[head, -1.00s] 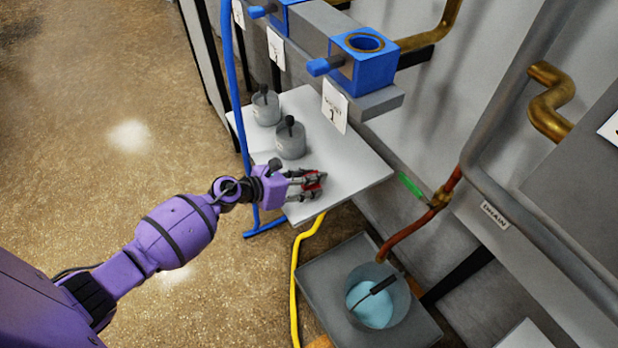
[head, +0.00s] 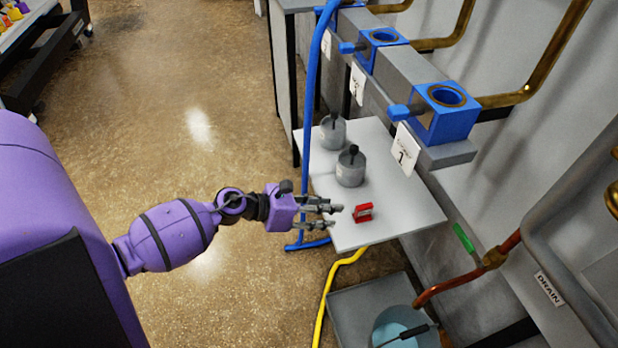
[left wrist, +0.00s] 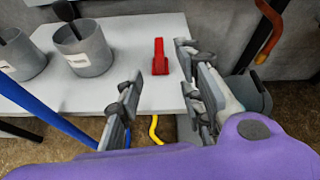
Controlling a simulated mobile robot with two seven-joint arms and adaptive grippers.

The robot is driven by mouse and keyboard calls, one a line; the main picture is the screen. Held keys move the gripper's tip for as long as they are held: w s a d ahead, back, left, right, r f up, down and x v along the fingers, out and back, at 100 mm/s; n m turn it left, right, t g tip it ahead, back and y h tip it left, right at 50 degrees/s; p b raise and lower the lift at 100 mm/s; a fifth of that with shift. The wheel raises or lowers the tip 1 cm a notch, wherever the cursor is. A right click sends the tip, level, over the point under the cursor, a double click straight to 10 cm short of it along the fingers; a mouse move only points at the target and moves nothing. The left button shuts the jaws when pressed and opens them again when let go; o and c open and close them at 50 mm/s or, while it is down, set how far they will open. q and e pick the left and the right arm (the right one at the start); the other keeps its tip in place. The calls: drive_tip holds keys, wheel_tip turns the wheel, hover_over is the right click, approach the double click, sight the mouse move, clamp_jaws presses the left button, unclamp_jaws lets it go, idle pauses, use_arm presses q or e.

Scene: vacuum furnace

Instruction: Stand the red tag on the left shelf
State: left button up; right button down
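In the left wrist view the open fingers (left wrist: 158,88) are spread wide. My right gripper is not in view.
A bucket (head: 405,330) sits below right.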

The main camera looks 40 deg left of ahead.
use_arm(q)
drive_tip(key=s+d+f+m+g+y, duration=0.1)
drive_tip(key=s+d+f+m+y, duration=0.1)
drive_tip(key=s+m, duration=0.8)
drive_tip(key=s+d+f+m+g+y, duration=0.2)
drive_tip(key=s+f+m, duration=0.3)
drive_tip(key=s+m, duration=0.5)
drive_tip(key=s+d+f+m+g+y, duration=0.1)
drive_tip(key=s+f+m+y, duration=0.3)
drive_tip(key=s+m, duration=0.6)
drive_tip(key=s+d, duration=0.1)
drive_tip(key=s, duration=1.2)
drive_tip(key=shift+f+m+g, duration=0.2)
drive_tip(key=shift+m+g, duration=0.1)
drive_tip(key=shift+m, duration=0.1)
